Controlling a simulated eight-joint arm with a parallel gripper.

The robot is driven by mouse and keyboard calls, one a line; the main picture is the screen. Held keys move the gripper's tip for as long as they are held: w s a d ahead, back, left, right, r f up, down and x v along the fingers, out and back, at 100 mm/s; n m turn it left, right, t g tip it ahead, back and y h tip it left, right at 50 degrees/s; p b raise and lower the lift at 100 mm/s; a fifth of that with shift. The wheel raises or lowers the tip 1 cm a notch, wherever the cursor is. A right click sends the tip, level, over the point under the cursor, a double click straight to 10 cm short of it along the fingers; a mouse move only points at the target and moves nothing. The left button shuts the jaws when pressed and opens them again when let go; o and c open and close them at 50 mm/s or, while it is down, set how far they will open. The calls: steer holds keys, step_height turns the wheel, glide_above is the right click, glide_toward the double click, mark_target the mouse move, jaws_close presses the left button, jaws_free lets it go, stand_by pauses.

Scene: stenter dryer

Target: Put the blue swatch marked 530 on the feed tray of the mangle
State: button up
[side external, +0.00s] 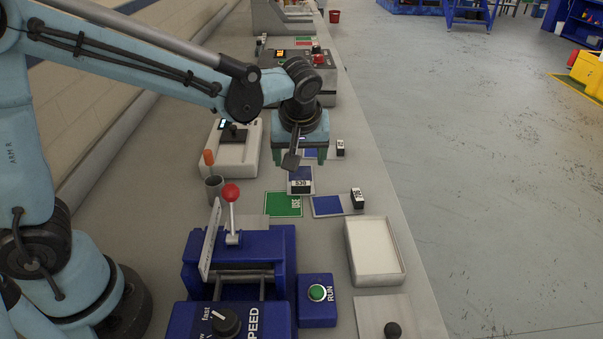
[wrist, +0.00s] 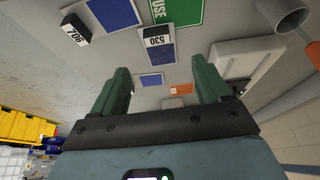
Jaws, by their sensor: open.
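The blue swatch marked 530 (side external: 300,174) lies on the bench below and just in front of my gripper (side external: 301,157). Its white and black 530 tag (side external: 300,187) stands at its near end. In the wrist view the blue swatch (wrist: 160,53) and its tag (wrist: 157,37) show beyond the gap between my two green fingers (wrist: 162,70). My gripper is open and empty, above the bench and apart from the swatch. The blue mangle (side external: 240,250) stands nearer the camera, with a red-knobbed lever (side external: 231,193). A flat grey plate (side external: 253,222) at its far side may be the feed tray.
Another blue swatch (side external: 328,205) with a tag lies to the right, and a third (side external: 310,153) lies behind my gripper. A green USE card (side external: 284,204), a grey cup (side external: 214,187) and a white tray (side external: 373,250) are nearby. The bench's right edge drops to the floor.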

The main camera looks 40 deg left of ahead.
mark_target(301, 183)
steer(key=shift+d+x, duration=0.1)
steer(key=shift+x, duration=2.45)
steer(key=shift+d+x, duration=0.15)
steer(key=shift+x, duration=2.35)
steer(key=shift+f, duration=0.1)
steer(key=shift+c, duration=0.2)
steer(key=c, duration=1.2)
